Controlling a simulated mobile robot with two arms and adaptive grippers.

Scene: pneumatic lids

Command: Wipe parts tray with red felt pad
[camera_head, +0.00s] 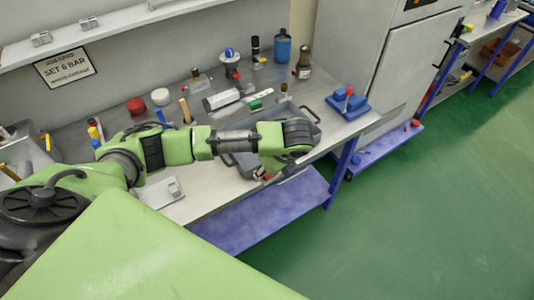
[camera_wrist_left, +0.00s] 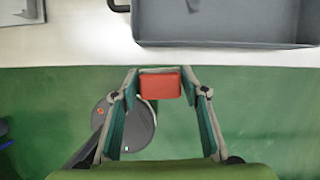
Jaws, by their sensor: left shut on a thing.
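My left gripper (camera_wrist_left: 160,85) is shut on the red felt pad (camera_wrist_left: 160,86), which sits between its fingertips. In the head view the left gripper (camera_head: 266,176) shows only in small part below the wrist, near the bench's front edge. The grey parts tray (camera_wrist_left: 225,42) is at the top right of the left wrist view, apart from the pad, and its visible floor is bare. In the head view the tray (camera_head: 312,127) lies on the bench, partly hidden behind my left arm. My right gripper is not in view.
The grey bench (camera_head: 178,208) has a front edge that drops to green floor. A blue block fixture (camera_head: 348,104) stands to the tray's right.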

